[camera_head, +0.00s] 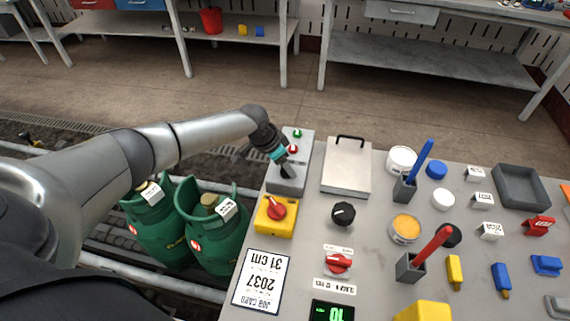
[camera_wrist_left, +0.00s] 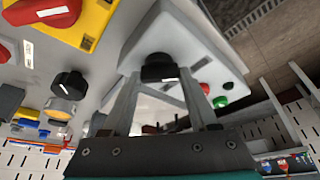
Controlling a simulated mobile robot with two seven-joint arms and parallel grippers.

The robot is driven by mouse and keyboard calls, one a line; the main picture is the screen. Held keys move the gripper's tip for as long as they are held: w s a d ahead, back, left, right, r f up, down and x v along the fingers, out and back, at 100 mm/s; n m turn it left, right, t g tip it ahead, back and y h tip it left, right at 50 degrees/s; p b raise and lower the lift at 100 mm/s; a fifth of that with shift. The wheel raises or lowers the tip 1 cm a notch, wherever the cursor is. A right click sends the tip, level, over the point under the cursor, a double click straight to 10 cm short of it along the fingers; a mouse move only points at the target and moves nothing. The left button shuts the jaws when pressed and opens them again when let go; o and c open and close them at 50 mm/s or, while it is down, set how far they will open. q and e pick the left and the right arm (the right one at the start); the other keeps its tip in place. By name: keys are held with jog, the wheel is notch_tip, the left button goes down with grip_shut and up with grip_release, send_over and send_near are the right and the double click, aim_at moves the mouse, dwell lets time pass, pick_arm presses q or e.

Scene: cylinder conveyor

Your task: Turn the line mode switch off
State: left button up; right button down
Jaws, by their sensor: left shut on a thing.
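A grey control box (camera_head: 289,178) stands at the left edge of the bench top. It carries a green button (camera_head: 297,133), a red button (camera_head: 293,149) and a black rotary switch knob (camera_wrist_left: 158,68). My left gripper (camera_head: 286,167) reaches over the box from the left. In the left wrist view its two fingers are shut on the black knob, which has a white pointer mark. No label naming the line mode switch is readable on this box. My right gripper is not in view.
A yellow box with a red rotary switch (camera_head: 277,208) sits just in front of the grey box. A black knob (camera_head: 343,213) and a red switch (camera_head: 338,263) are nearby. A metal plate with a handle (camera_head: 346,168) stands to the right. Green gas cylinders (camera_head: 217,232) stand left of the bench.

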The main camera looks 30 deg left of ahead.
pick_arm(q)
jog(key=shift+c, duration=0.7)
jog(key=shift+f+m+h+b, duration=0.15)
jog(key=shift+m+h+b, duration=0.15)
jog(key=shift+m+b, duration=0.45)
jog(key=m+g+h+b, duration=0.1)
jog(key=m+b, duration=0.3)
jog(key=b, duration=0.1)
jog(key=shift+w+a+b, duration=0.1)
jog(key=shift+w+b, duration=0.05)
jog(key=shift+b, duration=0.15)
jog(key=shift+m+g+h+b, duration=0.3)
jog(key=shift+m+g+b, duration=0.5)
jog(key=shift+m+b, duration=0.8)
jog(key=shift+m, duration=0.25)
jog(key=o, duration=1.4)
jog(key=shift+r, duration=0.2)
